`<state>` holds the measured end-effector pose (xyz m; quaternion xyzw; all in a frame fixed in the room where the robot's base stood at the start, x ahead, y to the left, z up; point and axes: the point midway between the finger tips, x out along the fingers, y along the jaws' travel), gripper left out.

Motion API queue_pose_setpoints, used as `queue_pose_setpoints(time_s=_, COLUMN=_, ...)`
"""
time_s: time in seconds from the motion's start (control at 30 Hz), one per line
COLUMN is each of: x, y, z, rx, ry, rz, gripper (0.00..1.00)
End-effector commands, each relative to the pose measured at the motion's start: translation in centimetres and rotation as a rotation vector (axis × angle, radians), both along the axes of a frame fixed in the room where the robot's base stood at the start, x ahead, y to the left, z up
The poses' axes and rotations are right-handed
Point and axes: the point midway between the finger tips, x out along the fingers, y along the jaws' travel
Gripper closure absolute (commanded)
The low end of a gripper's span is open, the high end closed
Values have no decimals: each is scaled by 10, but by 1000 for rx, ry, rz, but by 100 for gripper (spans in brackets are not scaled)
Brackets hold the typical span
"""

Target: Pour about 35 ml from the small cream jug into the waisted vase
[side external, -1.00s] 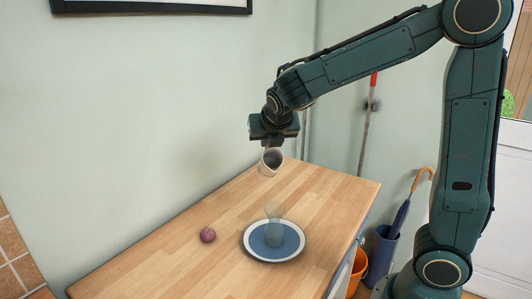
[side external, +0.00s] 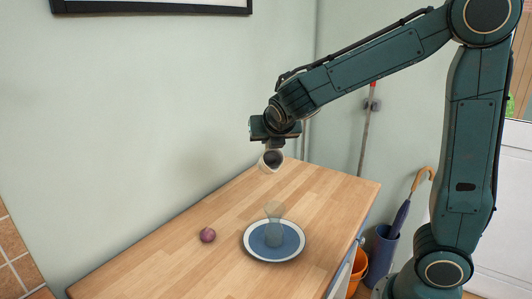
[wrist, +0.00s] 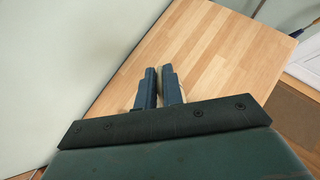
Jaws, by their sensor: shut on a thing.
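The small cream jug (side external: 265,163) hangs from my gripper (side external: 272,149), over the far end of the wooden worktop. Its dark mouth faces the side camera, so it looks tilted; what it holds cannot be seen. My gripper is shut on it, and the fingers also show in the wrist view (wrist: 161,88), where they hide most of the jug. The waisted vase (side external: 274,228), clear glass, stands upright on a blue plate with a white rim (side external: 251,249). The jug is apart from the vase, behind and above it. No stream shows between them.
A purple onion (side external: 208,235) lies on the worktop (side external: 180,262) left of the plate. The wall (side external: 150,120) runs along the worktop's back edge. An umbrella stand (side external: 384,247) and an orange bucket (side external: 358,270) stand on the floor at the right.

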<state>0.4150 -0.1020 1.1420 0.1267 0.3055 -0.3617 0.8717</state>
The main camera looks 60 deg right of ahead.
Motion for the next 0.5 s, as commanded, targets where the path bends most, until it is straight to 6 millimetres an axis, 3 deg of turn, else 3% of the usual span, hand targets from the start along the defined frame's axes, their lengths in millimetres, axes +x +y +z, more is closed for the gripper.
queue_pose_setpoints(time_s=0.5, x=-4, y=4, z=6, rx=-60, ry=-59, rz=1, gripper=100)
